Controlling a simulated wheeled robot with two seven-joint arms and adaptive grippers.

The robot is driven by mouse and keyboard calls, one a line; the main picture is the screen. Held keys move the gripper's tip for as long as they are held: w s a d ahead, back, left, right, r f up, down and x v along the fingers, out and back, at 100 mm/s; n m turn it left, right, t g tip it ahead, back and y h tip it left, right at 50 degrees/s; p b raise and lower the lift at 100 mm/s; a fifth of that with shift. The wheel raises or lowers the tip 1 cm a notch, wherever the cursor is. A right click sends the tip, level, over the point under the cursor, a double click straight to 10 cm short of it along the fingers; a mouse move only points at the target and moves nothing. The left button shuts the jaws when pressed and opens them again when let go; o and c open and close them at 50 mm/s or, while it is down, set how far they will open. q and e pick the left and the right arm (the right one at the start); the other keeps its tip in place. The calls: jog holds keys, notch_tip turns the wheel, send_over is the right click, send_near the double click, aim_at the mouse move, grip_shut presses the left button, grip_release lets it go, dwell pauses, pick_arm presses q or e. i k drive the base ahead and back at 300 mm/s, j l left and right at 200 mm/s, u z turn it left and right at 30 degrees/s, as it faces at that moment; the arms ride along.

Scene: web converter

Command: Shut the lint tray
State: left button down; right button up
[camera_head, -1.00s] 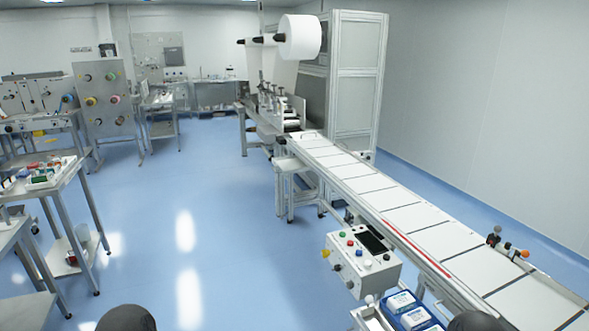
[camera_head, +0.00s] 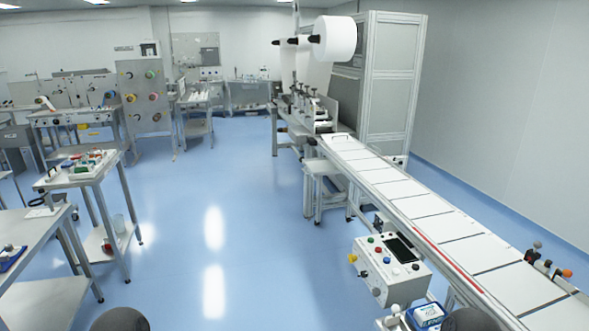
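No lint tray can be told for certain at this distance. The web converter (camera_head: 300,110) stands at the back centre, with a big white roll (camera_head: 336,38) on top. A pale flat part with a small dark handle (camera_head: 341,135) lies at the far end of the conveyor, just in front of the machine; I cannot tell whether it is the tray. Neither of my grippers is in view. Only dark rounded parts of my own body show at the bottom edge.
The long white conveyor (camera_head: 436,229) runs from the machine to the lower right. A control box (camera_head: 391,270) with coloured buttons juts from its near side. Steel tables with parts (camera_head: 88,170) stand at left. The blue floor (camera_head: 215,200) between is clear.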

aim_at(317, 167)
jog(key=i, duration=3.55)
